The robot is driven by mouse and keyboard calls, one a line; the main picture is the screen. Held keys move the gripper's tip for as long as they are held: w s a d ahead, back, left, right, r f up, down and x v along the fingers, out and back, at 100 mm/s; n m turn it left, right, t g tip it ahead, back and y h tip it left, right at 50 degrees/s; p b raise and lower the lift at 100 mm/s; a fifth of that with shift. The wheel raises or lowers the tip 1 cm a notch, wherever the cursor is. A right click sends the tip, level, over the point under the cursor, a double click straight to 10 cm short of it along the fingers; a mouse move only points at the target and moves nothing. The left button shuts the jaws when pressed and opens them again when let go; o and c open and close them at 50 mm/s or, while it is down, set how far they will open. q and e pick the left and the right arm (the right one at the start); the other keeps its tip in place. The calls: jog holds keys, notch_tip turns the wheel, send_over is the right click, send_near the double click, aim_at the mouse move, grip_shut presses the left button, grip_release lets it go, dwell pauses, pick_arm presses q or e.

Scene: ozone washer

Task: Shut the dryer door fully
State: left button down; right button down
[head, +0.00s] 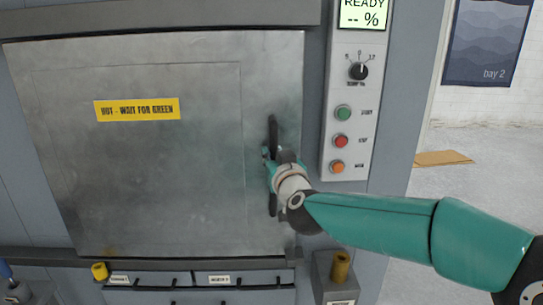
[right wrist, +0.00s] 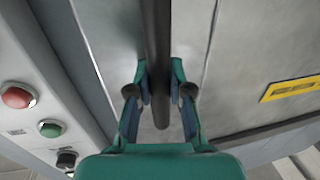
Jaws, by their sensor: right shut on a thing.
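The dryer door (head: 170,170) is a grey metal panel with a yellow "HOT - WAIT FOR GREEN" label. It covers the machine's front opening in the head view. It looks shut or nearly so; I cannot tell whether it is flush. Its dark upright bar handle (head: 272,130) is near the right edge. The handle also shows in the right wrist view (right wrist: 157,60). My right gripper (head: 269,158) is shut on the handle, with one finger on each side of it in the right wrist view (right wrist: 161,88). My left gripper does not show clearly.
A control panel (head: 328,120) with a knob, a display reading READY and green, red and orange buttons is right of the door. Labelled drawers (head: 205,279) and yellow knobs lie below. A dark thing with a blue part (head: 14,290) is at lower left. Open floor lies right.

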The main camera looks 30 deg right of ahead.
jog(key=shift+s+d, duration=0.25)
jog(key=shift+d, duration=0.2)
jog(key=c, duration=1.1)
grip_release()
jog(key=shift+s+d, duration=0.1)
jog(key=shift+o, duration=0.2)
jog(key=v, duration=1.2)
